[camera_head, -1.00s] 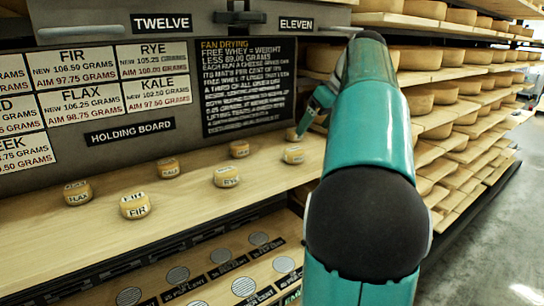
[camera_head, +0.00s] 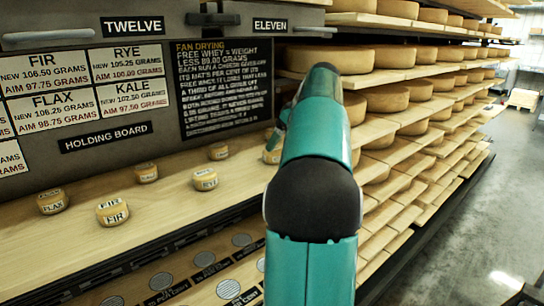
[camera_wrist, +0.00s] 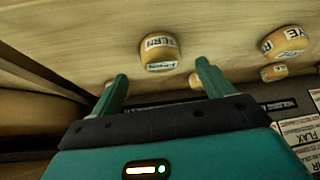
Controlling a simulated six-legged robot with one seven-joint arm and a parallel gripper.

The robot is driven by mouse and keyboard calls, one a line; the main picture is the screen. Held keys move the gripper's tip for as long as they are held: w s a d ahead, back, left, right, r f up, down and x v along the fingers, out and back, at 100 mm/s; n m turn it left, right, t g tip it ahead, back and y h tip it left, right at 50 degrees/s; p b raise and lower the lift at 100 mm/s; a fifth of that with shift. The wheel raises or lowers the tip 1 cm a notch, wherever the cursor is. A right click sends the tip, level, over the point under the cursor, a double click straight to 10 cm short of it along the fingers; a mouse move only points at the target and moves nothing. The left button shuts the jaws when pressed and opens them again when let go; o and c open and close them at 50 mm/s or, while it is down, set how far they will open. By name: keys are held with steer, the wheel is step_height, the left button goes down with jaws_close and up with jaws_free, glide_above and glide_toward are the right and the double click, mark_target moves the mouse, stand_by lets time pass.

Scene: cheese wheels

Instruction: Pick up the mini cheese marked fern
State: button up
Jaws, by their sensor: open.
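The mini cheese marked fern (camera_wrist: 160,52) is a small yellow wheel with a white label, standing on the pale wooden board. In the wrist view it lies just beyond my open gripper (camera_wrist: 161,72), roughly centred between the two teal fingers and not held. In the head view a cheese (camera_head: 271,155) shows at the left edge of my arm, partly covered; its label cannot be read there. My arm hides most of my gripper in that view.
Mini cheeses marked rye (camera_head: 205,180), fir (camera_head: 113,212) and flax (camera_head: 53,202) stand on the holding board (camera_head: 60,235). Another small cheese (camera_wrist: 195,80) sits near the right finger. Shelves of large wheels (camera_head: 385,98) stand at right. A dark panel (camera_head: 225,90) rises behind.

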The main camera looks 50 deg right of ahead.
mark_target(275, 150)
steer(key=shift+x, duration=2.75)
steer(key=c, duration=1.1)
